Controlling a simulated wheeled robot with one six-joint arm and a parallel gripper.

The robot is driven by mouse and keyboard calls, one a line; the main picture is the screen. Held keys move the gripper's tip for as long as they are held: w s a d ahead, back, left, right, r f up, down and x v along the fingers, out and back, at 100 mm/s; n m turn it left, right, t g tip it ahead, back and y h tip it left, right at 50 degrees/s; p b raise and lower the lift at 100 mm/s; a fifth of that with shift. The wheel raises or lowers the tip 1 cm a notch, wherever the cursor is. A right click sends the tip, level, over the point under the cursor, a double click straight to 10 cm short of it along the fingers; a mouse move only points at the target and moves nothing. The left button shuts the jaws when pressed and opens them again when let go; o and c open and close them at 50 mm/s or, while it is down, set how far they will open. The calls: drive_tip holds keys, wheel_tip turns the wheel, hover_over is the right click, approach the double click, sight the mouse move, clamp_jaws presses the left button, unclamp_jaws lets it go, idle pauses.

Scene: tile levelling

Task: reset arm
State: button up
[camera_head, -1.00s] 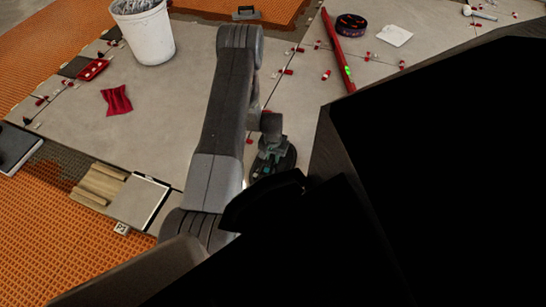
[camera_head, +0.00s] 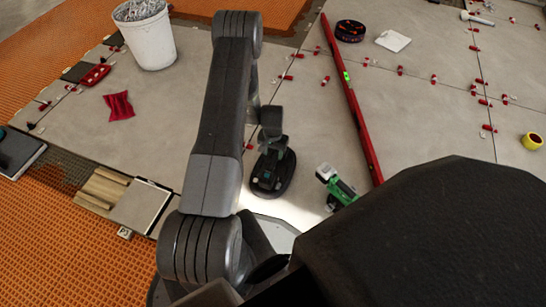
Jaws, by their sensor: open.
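My arm reaches up from the bottom of the head view and bends back down over the grey tiles. My gripper (camera_head: 271,158) is at its end, pointing down and open. It is right over a dark oval device (camera_head: 270,183) on the tile. The fingertips are too dark and small to tell whether they touch it. A green and white tool (camera_head: 336,184) lies just right of the device, partly hidden by a large dark part of my body.
A long red level (camera_head: 352,103) lies right of my arm. A white bucket (camera_head: 147,38), red cloth (camera_head: 119,106) and red tray (camera_head: 95,75) are at the left. A black roll (camera_head: 350,30), white card (camera_head: 393,41) and yellow roll (camera_head: 532,141) are at the right. Red clips line the joints.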

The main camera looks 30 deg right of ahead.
sight(273, 161)
wheel_tip(273, 161, up, 6)
drive_tip(key=p, duration=0.1)
drive_tip(key=shift+r+p, duration=0.2)
drive_tip(key=shift+p, duration=0.1)
wheel_tip(273, 161, down, 14)
drive_tip(key=b, duration=0.5)
drive_tip(key=shift+f, duration=0.1)
drive_tip(key=shift+r, duration=0.35)
